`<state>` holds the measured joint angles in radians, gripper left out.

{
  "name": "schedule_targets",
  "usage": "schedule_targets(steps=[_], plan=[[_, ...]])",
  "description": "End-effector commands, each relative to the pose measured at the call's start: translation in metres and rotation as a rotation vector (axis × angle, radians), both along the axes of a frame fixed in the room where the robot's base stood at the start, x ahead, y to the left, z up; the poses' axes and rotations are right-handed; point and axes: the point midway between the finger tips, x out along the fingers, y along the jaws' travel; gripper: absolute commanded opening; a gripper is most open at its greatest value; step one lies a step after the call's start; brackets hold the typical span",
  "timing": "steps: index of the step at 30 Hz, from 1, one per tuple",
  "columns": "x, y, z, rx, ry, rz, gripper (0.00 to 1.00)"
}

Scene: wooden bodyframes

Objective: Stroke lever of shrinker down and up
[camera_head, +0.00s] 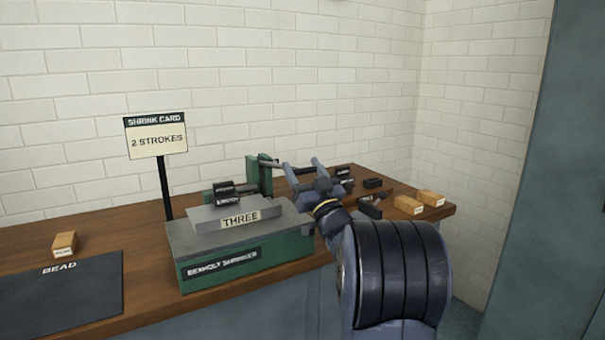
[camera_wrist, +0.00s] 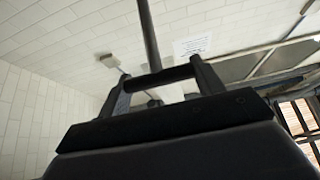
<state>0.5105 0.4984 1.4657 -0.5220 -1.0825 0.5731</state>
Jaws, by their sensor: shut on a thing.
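The green shrinker (camera_head: 245,270), with a nameplate on its front, stands on the wooden bench. The lever's far joint is partly hidden.
A card reading SHRINK CARD, 2 STROKES (camera_head: 156,138) stands on a post behind the shrinker. A dark mat marked BEAD (camera_head: 60,295) and a small tan block (camera_head: 64,244) lie left. Tan blocks (camera_head: 409,204) and black blocks (camera_head: 373,183) sit right. A brick wall is behind.

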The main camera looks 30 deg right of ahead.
Motion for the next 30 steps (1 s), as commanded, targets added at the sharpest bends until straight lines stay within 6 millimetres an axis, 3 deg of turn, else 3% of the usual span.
schedule_targets(steps=[1, 6, 25, 26, 30], plan=[[-0.001, 0.0, -0.009, 0.0, 0.005, -0.001, 0.22], [-0.002, 0.0, -0.016, 0.0, 0.006, -0.001, 0.22], [-0.002, 0.0, -0.025, 0.001, 0.015, 0.0, 0.23], [-0.002, 0.0, -0.025, 0.001, 0.015, 0.0, 0.64], [-0.002, 0.0, -0.023, 0.001, 0.011, 0.0, 0.76]])
